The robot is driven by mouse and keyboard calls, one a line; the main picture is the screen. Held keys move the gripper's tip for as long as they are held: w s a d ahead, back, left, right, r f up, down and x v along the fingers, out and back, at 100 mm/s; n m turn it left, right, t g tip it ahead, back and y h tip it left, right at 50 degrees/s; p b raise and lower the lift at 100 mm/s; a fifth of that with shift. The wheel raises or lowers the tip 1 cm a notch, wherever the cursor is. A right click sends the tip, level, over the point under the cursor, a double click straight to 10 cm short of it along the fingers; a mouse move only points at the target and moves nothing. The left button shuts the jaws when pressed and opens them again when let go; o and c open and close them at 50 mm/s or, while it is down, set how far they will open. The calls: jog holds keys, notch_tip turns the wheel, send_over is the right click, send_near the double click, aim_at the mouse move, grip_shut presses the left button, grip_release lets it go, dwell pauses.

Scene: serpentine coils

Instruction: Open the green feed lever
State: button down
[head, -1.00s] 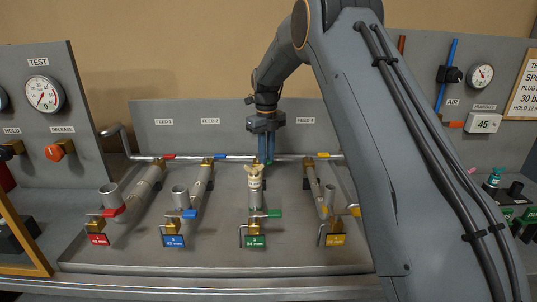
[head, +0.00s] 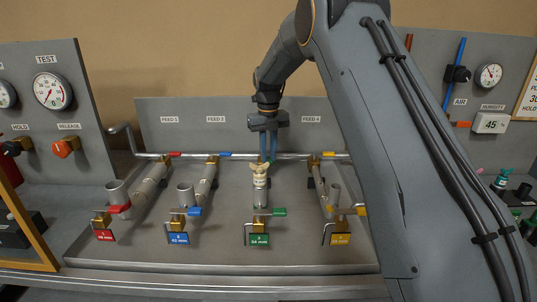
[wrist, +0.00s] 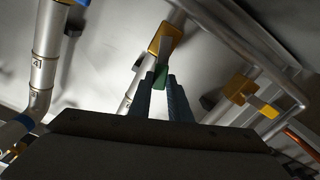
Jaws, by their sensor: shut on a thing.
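In the wrist view the green feed lever (wrist: 160,78) shows as a green grip between my two blue fingertips, on a grey arm from a brass valve (wrist: 165,40). My gripper (wrist: 161,88) is shut on this green grip. In the head view my gripper (head: 268,158) points down at the rear pipe, in the third line between the blue and yellow feed levers. There its fingers and the cream fitting (head: 260,171) hide the green feed lever, so its angle is hard to tell.
The rear pipe also carries a red lever (head: 174,154), a blue lever (head: 225,155) and a yellow lever (head: 328,154). Another green lever (head: 279,212) is on the front valve with the green tag (head: 259,239). Sloping coil pipes stand on both sides.

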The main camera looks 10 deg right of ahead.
aim_at(268, 159)
jog(key=c, duration=1.6)
grip_release()
jog(key=shift+c, duration=0.2)
notch_tip(268, 159, up, 8)
jog(key=b, duration=0.1)
jog(key=shift+b, duration=0.4)
